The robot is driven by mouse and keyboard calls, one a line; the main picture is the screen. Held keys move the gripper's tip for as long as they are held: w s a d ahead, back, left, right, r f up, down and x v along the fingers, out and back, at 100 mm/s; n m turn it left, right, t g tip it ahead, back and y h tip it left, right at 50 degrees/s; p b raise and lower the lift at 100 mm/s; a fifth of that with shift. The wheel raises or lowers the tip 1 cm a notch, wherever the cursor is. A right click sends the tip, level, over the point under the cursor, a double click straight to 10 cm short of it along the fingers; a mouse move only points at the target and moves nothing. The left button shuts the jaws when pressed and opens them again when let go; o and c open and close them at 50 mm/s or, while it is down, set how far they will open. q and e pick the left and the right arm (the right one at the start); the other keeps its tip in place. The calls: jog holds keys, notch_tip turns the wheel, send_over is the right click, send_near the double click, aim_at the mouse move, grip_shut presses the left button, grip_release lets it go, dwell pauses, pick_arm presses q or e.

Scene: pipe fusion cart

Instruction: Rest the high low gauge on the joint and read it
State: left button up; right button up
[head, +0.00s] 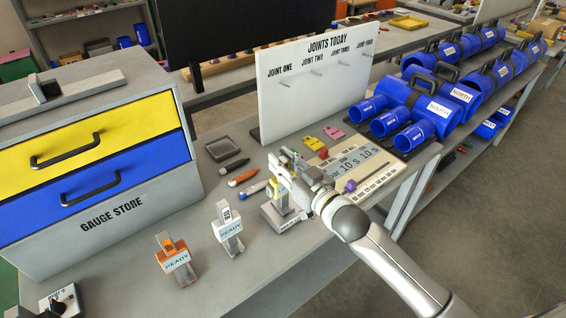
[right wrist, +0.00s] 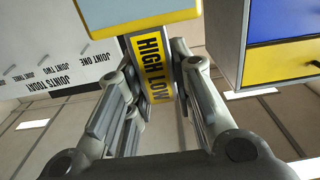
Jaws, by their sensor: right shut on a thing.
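My right gripper (head: 281,178) is over the bench, above a small grey stand (head: 279,219). It is shut on the high low gauge (right wrist: 153,68), whose yellow label reads "HIGH LOW" in the right wrist view. The gauge's pale blue, yellow-edged end shows at the top of that view. Whether the gauge touches the stand I cannot tell. Blue pipes with clamps, labelled South (head: 440,109) and North (head: 462,94), lie at the right. My left gripper is not in view.
An orange-topped stand (head: 176,259) and a white-topped stand (head: 229,230) marked READY are at the front. The gauge store (head: 112,226) is on the left. A white "Joints Today" board (head: 310,90) stands behind. Markers (head: 243,177) and a printed sheet (head: 362,165) lie on the bench.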

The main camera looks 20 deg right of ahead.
jog(key=shift+f, duration=0.1)
dwell(0.7)
jog(key=o, duration=1)
jog(key=shift+o, duration=0.2)
